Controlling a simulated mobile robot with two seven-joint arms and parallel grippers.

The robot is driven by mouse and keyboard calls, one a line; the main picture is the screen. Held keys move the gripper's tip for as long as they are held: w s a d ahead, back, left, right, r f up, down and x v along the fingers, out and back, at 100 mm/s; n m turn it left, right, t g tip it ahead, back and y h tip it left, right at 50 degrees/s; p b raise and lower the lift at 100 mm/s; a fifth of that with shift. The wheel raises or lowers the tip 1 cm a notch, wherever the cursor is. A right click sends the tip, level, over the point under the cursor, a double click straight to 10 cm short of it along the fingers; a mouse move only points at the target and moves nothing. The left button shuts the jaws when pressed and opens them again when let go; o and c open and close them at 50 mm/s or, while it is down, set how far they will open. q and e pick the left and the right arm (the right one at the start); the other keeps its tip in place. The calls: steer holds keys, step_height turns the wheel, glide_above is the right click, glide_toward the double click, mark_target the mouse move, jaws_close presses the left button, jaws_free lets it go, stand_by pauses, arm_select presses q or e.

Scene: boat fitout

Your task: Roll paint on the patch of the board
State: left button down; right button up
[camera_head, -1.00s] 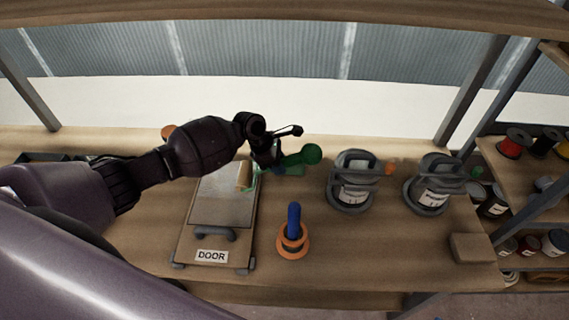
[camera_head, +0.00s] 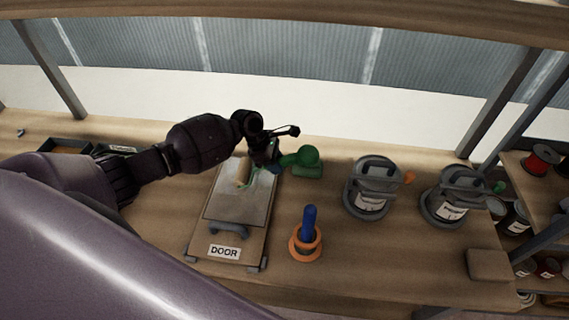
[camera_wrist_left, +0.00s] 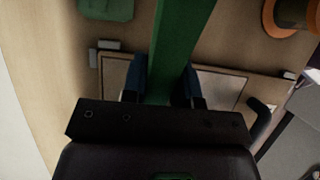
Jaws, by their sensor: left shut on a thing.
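The board (camera_head: 226,232), labelled DOOR, lies on the bench and carries a grey patch (camera_head: 238,205). My left gripper (camera_head: 268,160) is over the board's far right edge, shut on the green handle of a paint roller (camera_head: 243,173). The roller's tan sleeve is at the far part of the patch; I cannot tell whether it touches. The handle (camera_head: 308,155) sticks out to the right. In the left wrist view the green handle (camera_wrist_left: 180,45) runs between the fingers (camera_wrist_left: 160,85); the sleeve is hidden there. My right gripper is not in view.
A green block (camera_head: 308,171) sits right of the board's far end. An orange holder (camera_head: 306,246) with a blue handle stands right of the board. Two grey cans (camera_head: 371,190) (camera_head: 448,200) and a wooden block (camera_head: 489,265) are further right. A dark tray (camera_head: 65,145) is at left.

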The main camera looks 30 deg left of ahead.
arm_select(q)
steer(key=shift+s+a, duration=0.2)
steer(key=shift+a, duration=0.5)
steer(key=shift+a, duration=0.1)
steer(key=shift+s+a, duration=0.25)
steer(key=shift+a, duration=0.5)
steer(key=shift+s+a, duration=0.2)
steer(key=shift+a, duration=0.55)
steer(key=shift+s+a, duration=0.25)
steer(key=shift+a, duration=0.5)
steer(key=shift+r, duration=0.1)
steer(key=shift+r, duration=0.65)
steer(key=shift+s+d, duration=0.45)
steer(key=shift+s, duration=1)
steer(key=shift+s+d, duration=0.5)
steer(key=shift+s, duration=0.9)
steer(key=shift+s+d, duration=0.45)
steer(key=shift+s, duration=1)
